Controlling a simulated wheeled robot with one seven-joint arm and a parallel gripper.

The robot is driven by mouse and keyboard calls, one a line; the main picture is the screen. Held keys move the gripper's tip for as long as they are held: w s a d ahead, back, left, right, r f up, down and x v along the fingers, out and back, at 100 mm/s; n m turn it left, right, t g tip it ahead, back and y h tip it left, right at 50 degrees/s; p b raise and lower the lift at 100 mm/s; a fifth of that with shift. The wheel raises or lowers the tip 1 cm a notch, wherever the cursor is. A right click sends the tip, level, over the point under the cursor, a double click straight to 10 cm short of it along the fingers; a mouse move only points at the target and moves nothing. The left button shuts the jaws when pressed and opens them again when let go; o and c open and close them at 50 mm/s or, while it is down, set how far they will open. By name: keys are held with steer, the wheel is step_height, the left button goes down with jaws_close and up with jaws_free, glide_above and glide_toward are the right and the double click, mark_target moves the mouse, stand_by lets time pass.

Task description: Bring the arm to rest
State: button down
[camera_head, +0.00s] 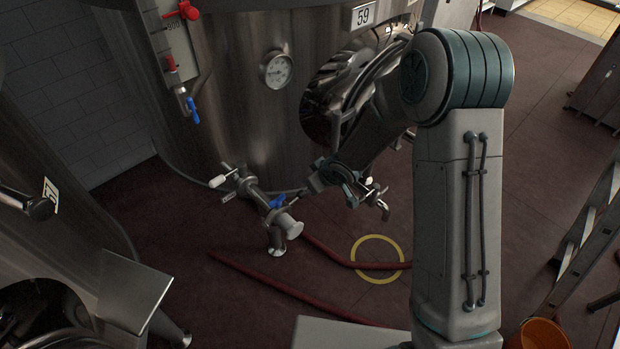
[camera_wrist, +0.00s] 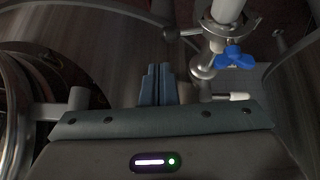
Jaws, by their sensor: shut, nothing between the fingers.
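My arm reaches from the right of the head view down and left toward the large steel tank (camera_head: 235,110). My gripper (camera_head: 313,184) is at its end, close beside the outlet valve with a blue handle (camera_head: 277,201), low at the front of the tank. In the wrist view, the two fingers (camera_wrist: 157,72) are together with nothing between them. The blue valve handle (camera_wrist: 237,58) shows to the right of the fingers and apart from them in that view. Whether any part of my gripper touches the valve fittings cannot be told.
A round manway (camera_head: 350,90) is on the tank, behind my arm. Dark red hoses (camera_head: 275,290) lie on the floor near a yellow ring (camera_head: 378,238). A ladder (camera_head: 590,235) and an orange bucket (camera_head: 541,334) stand at the right. Another steel tank (camera_head: 50,190) is at the left.

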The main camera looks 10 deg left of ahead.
steer(key=p+v, duration=0.1)
steer(key=v, duration=0.1)
steer(key=shift+d+r, duration=0.15)
steer(key=shift+r, duration=0.15)
steer(key=s+d+r+m+t+h, duration=0.1)
steer(key=s+d+r+m+h, duration=0.2)
steer(key=d+r, duration=0.55)
steer(key=s+d+r+m+h, duration=0.2)
steer(key=d+r, duration=0.6)
steer(key=d, duration=0.1)
steer(key=s+d+r+m+g, duration=0.1)
steer(key=s+r, duration=0.3)
steer(key=s, duration=0.5)
steer(key=s+d+r+m+g, duration=0.1)
steer(key=s+d+r+m, duration=0.3)
steer(key=s, duration=0.5)
steer(key=shift+s+d+m, duration=0.15)
steer(key=shift+s+m, duration=0.15)
steer(key=shift+s, duration=0.05)
